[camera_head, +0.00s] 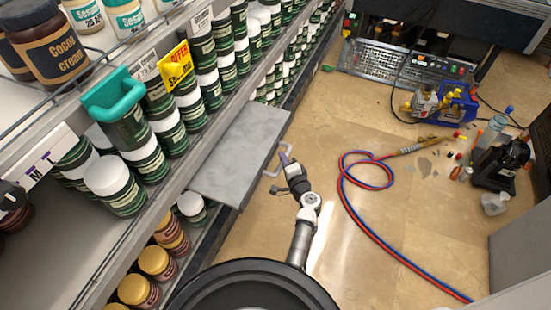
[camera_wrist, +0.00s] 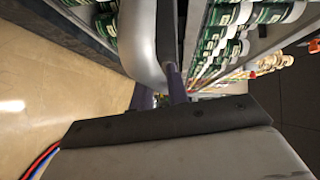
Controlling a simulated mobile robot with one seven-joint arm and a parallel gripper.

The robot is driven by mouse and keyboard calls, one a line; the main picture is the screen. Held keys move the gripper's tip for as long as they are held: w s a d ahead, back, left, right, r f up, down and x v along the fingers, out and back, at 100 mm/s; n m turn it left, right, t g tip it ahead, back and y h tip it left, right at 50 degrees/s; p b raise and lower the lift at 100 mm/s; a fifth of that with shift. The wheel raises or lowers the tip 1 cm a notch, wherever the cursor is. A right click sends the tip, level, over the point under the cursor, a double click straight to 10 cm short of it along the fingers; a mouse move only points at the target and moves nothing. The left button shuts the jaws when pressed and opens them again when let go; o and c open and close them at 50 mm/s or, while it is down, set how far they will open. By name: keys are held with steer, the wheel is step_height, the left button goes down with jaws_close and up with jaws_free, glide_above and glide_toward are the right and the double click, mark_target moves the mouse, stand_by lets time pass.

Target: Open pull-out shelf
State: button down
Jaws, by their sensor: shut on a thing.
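The pull-out shelf (camera_head: 240,155) is a flat grey panel that sticks out from the shelving over the floor in the head view. Its pale bar handle (camera_head: 277,160) is on its right edge. My gripper (camera_head: 286,160) is at this handle and shut on it. In the wrist view the handle (camera_wrist: 145,45) is a thick grey curved bar right in front of my gripper (camera_wrist: 172,85). The dark fingers meet the bar there, and the bar hides part of them.
Shelving with green-labelled jars (camera_head: 190,105) runs along the left. A red and blue hose (camera_head: 345,185) lies on the floor to the right. A blue pump (camera_head: 455,105), a black device (camera_head: 500,165) and a grey grate (camera_head: 400,65) stand farther off. The floor between shelf and hose is clear.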

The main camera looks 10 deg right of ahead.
steer(key=shift+s+d, duration=0.1)
steer(key=shift+d, duration=0.05)
steer(key=c, duration=1.4)
jaws_free()
steer(key=shift+o, duration=0.2)
